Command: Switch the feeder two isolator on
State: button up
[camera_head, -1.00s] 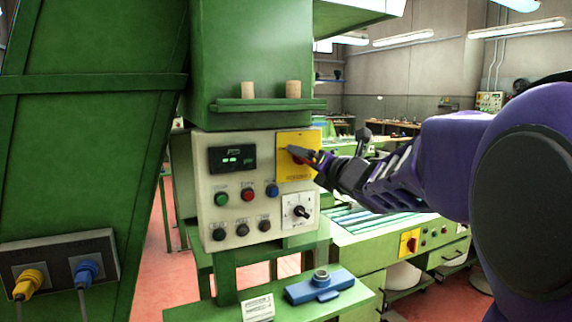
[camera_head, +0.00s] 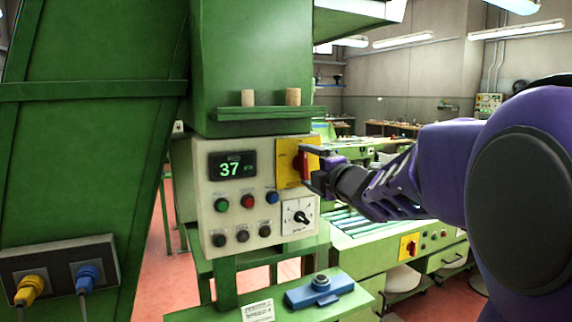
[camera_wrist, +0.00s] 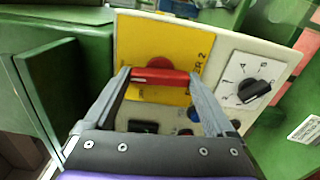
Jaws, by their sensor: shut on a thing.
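The yellow isolator plate (camera_head: 285,158) sits at the upper right of the pale control panel, and "ER 2" can be read on it in the wrist view (camera_wrist: 192,50). Its red handle (camera_wrist: 160,76) lies between my fingers and square to the lettering, so it stands upright on the panel. My gripper (camera_wrist: 158,80) is shut on this handle, one finger at each end. In the head view my gripper (camera_head: 304,166) partly covers the handle. The panel's display (camera_head: 232,165) is lit and reads 37.
Below are coloured buttons (camera_head: 248,201), black knobs (camera_head: 242,235) and a white dial with a black pointer (camera_head: 299,215). Two corks (camera_head: 293,97) stand on the green ledge above. A blue device (camera_head: 320,290) rests on the lower shelf. Another machine with a red-and-yellow switch (camera_head: 409,246) stands to the right.

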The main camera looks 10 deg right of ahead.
jog(key=shift+r+m, duration=0.1)
jog(key=shift+m, duration=0.5)
jog(key=o, duration=1.1)
jog(key=shift+c, duration=0.2)
